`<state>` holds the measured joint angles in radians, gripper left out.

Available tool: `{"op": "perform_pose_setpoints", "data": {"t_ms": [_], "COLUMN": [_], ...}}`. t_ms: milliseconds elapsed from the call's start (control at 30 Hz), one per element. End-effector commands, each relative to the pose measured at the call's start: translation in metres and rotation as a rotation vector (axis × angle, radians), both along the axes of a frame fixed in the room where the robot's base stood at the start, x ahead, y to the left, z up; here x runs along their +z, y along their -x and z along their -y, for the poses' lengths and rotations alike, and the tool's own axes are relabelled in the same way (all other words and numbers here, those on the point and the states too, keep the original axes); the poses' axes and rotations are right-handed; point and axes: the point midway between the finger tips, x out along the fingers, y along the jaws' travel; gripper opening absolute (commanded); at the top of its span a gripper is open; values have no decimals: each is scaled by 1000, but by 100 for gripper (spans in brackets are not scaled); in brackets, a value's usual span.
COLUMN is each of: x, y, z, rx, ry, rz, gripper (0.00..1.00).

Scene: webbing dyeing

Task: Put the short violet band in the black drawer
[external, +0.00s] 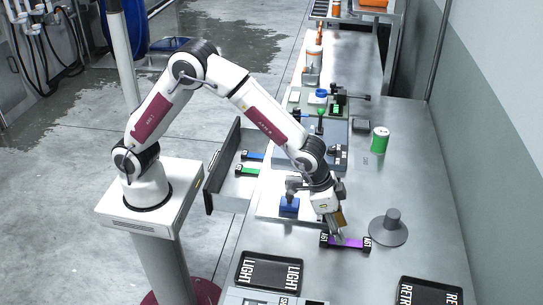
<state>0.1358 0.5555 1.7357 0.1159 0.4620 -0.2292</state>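The short violet band (350,243) lies on the steel table with a black clip at each end. My gripper (338,233) points down at the band's left half, at or just above it. The fingers are small and partly hidden, so I cannot tell whether they are open or touch the band. The black drawer (211,197) is pulled out at the left side of the table. A blue band (254,156) and a green band (247,171) lie inside it, with bare floor towards its near end.
A grey disc with a post (390,231) stands right of the band. A blue block (289,206) sits on a pale plate left of my gripper. Black labelled trays (242,272) (402,289) lie in front. A green can (380,142) stands behind.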

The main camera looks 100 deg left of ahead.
Motion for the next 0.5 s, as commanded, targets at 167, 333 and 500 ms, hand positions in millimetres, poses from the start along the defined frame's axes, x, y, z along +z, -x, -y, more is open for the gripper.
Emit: {"op": "perform_pose_setpoints", "data": {"t_ms": [167, 333, 500], "x": [-18, -32, -37], "y": [-6, -12, -15], "z": [0, 0, 0], "rx": [0, 0, 0], "ry": [0, 0, 0], "rz": [-3, -3, -1], "gripper": [39, 39, 39]}}
